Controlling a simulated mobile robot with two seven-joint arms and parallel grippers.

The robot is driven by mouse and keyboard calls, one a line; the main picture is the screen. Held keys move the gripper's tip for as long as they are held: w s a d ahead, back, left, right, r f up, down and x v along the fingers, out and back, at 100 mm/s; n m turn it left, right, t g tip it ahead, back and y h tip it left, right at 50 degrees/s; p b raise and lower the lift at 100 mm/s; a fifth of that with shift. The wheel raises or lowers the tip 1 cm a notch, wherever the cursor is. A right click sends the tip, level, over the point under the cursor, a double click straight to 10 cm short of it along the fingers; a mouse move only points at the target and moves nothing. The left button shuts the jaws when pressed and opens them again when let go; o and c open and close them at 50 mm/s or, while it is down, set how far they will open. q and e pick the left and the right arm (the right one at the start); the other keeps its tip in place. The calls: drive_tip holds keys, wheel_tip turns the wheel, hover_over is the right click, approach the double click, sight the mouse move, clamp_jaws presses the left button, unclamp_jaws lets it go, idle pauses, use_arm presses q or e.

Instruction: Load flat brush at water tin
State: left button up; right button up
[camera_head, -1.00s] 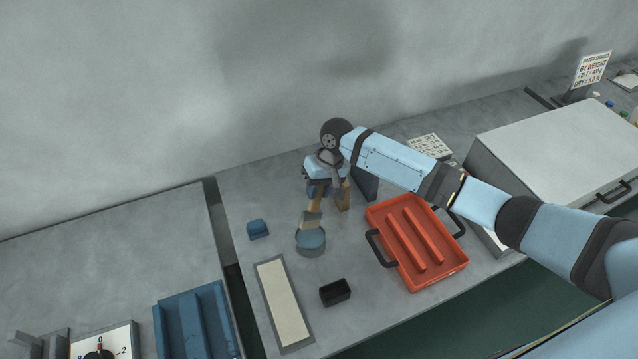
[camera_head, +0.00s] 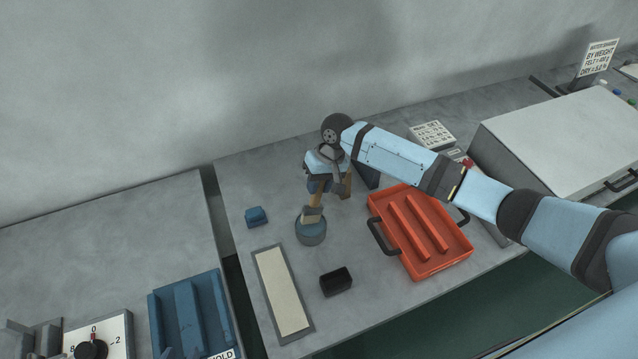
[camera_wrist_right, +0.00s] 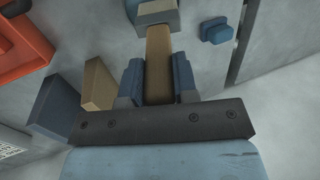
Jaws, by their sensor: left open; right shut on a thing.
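The flat brush (camera_head: 316,201) has a wooden handle and a grey, pale-tipped head. My right gripper (camera_head: 318,185) is shut on its handle and holds it head down, slightly tilted. In the right wrist view the handle (camera_wrist_right: 159,65) sits between the two blue fingers (camera_wrist_right: 159,82), with the grey ferrule (camera_wrist_right: 155,17) beyond. My left gripper is not in view.
A small blue block (camera_head: 256,217) lies left of the tin. A pale strip in a grey frame (camera_head: 281,290), a black box (camera_head: 336,282) and a red tray (camera_head: 443,268) lie nearby. A tan upright piece (camera_head: 346,187) stands just right of the brush.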

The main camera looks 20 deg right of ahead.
use_arm(q)
drive_tip(key=shift+s+f, duration=0.15)
drive_tip(key=shift+s, duration=0.05)
use_arm(e)
drive_tip(key=shift+f, duration=0.15)
drive_tip(key=shift+f, duration=0.35)
idle(0.3)
use_arm(q)
drive_tip(key=shift+w, duration=0.1)
idle(0.4)
drive_tip(key=shift+r+p, duration=0.4)
drive_tip(key=shift+r, duration=0.05)
use_arm(e)
drive_tip(key=shift+s+f, duration=0.1)
drive_tip(key=shift+f, duration=0.05)
idle(1.3)
wheel_tip(320, 180, up, 3)
drive_tip(key=p, duration=0.3)
drive_tip(key=shift+f, duration=0.1)
use_arm(q)
drive_tip(key=shift+r, duration=1.35)
use_arm(e)
drive_tip(key=shift+r, duration=2.2)
